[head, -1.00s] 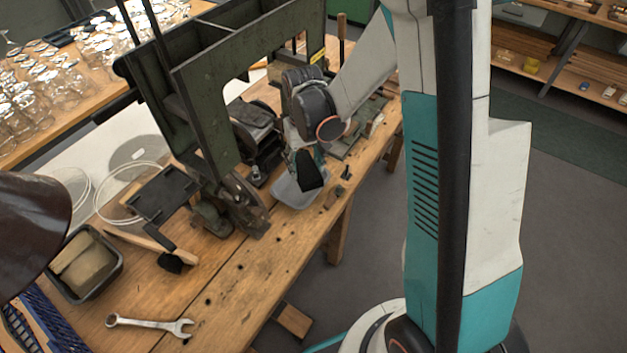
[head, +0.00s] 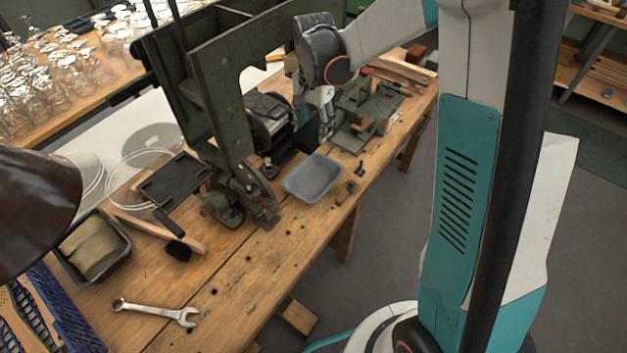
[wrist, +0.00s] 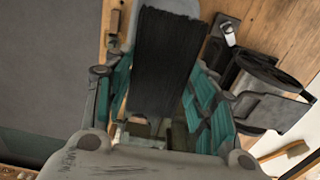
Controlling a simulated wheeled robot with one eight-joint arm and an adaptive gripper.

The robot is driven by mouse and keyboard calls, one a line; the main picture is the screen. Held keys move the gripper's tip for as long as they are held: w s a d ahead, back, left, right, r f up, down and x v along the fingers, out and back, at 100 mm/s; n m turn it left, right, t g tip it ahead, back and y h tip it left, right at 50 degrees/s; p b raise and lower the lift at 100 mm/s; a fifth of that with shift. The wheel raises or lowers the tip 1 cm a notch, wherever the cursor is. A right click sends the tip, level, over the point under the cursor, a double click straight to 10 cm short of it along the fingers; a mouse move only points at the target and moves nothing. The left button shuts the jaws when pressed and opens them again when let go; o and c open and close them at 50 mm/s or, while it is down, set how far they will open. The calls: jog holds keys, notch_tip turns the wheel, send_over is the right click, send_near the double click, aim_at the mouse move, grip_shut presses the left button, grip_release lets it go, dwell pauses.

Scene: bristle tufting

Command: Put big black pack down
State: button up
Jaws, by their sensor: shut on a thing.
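The big black pack (wrist: 165,55) is a thick bundle of black bristles in the wrist view. It sits between the two teal fingers of my gripper (wrist: 161,88), which is shut on it. In the head view my gripper (head: 318,115) is above the bench, behind the grey tray and beside the dark green machine.
The shallow grey tray (head: 313,180) lies empty on the wooden bench. A green metal fixture (head: 365,118) stands right of my gripper. The tall green machine frame (head: 215,85) stands at left. A wrench (head: 155,312), a brush (head: 178,250) and a black tub (head: 125,262) lie nearer.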

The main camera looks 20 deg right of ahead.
notch_tip(320, 180, down, 20)
jog(key=b, duration=0.5)
jog(key=shift+r+b, duration=0.1)
jog(key=shift+b, duration=0.2)
jog(key=o, duration=1.2)
